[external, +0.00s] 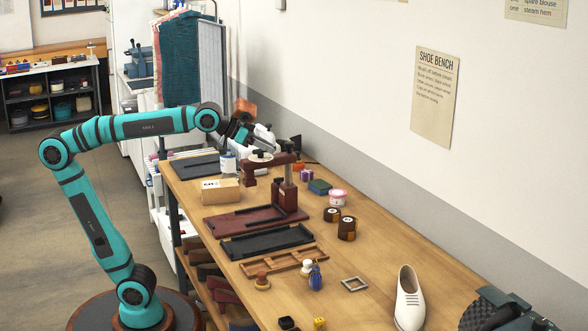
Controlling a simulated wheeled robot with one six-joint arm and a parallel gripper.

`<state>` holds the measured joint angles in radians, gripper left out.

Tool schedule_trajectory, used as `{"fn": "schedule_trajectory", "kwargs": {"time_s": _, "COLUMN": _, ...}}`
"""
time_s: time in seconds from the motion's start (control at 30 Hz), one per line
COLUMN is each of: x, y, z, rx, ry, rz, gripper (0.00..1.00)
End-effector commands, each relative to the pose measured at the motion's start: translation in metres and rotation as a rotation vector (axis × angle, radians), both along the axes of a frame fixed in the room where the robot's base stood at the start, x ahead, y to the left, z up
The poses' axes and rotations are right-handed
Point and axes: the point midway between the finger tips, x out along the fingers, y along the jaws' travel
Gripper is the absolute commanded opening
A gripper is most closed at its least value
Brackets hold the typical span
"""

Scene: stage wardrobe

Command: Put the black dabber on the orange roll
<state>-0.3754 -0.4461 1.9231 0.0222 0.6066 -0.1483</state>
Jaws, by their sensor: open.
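My gripper (266,141) is open above the far end of the workbench, small in the view; I see nothing held in it. A small black piece (286,323) at the near edge of the bench may be the black dabber, but it is cut by the frame. An orange thing (245,108) shows behind my wrist at the far end; I cannot tell whether it is the orange roll. Two dark brown rolls stand by the wall side of the bench, the nearer one (347,229) in plain view.
A dark red press stand (289,193) rises from the bench below my gripper. Trays, a cardboard box (220,190), a pink-lidded jar (338,198) and a white shoe (409,299) lie along the bench (375,258). Small orange, white and blue knobbed pieces stand near the front.

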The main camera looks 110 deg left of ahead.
Motion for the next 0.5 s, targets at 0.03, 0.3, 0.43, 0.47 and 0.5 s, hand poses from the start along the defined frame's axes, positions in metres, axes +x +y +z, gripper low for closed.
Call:
{"fn": "schedule_trajectory", "kwargs": {"time_s": 0.03, "x": -0.011, "y": -0.021, "z": -0.002, "rx": 0.017, "ry": -0.028, "rz": -0.035, "gripper": 0.45}}
{"fn": "schedule_trajectory", "kwargs": {"time_s": 0.3, "x": -0.067, "y": -0.106, "z": -0.023, "rx": 0.11, "ry": -0.189, "rz": -0.207, "gripper": 0.45}}
{"fn": "schedule_trajectory", "kwargs": {"time_s": 0.43, "x": -0.097, "y": -0.139, "z": -0.037, "rx": 0.148, "ry": -0.271, "rz": -0.284, "gripper": 0.45}}
{"fn": "schedule_trajectory", "kwargs": {"time_s": 0.47, "x": -0.105, "y": -0.146, "z": -0.04, "rx": 0.154, "ry": -0.29, "rz": -0.301, "gripper": 0.45}}
{"fn": "schedule_trajectory", "kwargs": {"time_s": 0.5, "x": -0.114, "y": -0.154, "z": -0.045, "rx": 0.164, "ry": -0.313, "rz": -0.321, "gripper": 0.45}}
